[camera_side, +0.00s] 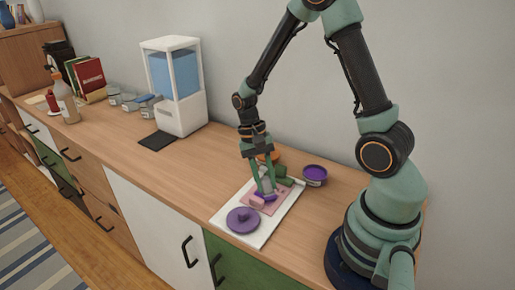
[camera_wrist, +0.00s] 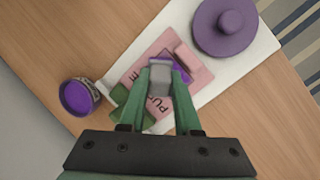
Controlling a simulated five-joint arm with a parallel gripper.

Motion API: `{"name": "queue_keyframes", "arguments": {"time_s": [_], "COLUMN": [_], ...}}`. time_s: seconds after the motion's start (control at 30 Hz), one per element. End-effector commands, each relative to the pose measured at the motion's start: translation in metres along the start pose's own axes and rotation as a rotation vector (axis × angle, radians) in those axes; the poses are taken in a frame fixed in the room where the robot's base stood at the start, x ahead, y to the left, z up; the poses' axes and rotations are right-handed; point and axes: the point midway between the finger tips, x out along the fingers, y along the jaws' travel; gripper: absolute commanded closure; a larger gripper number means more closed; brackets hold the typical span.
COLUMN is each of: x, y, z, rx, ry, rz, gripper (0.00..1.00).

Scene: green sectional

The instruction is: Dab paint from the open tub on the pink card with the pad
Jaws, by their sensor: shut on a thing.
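My gripper (camera_side: 266,190) is shut on a grey pad (camera_wrist: 160,78), held low over the pink card (camera_side: 276,204). Purple shows at the pad's lower end, beside the fingertips; I cannot tell whether it is paint on the pad or on the card. I cannot tell if the pad touches the card. The card, with partly hidden lettering, also shows in the wrist view (camera_wrist: 150,58). The open tub (camera_side: 315,174), filled with purple, stands on the counter to the right; in the wrist view it is at left (camera_wrist: 77,97).
A white board (camera_side: 232,222) lies under the card and a round purple knobbed lid (camera_side: 242,220). A white dispenser (camera_side: 174,85) stands farther left.

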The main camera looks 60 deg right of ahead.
Motion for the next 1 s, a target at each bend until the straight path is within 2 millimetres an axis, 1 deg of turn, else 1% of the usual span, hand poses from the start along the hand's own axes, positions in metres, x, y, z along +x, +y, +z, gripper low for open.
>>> {"name": "queue_keyframes", "arguments": {"time_s": [0.27, 1.0], "x": [0.008, -0.013], "y": [0.019, -0.031], "z": [0.015, -0.025], "rx": [0.002, 0.0], "ry": [-0.004, 0.006], "rz": [-0.006, 0.006], "gripper": [1.0, 1.0]}}
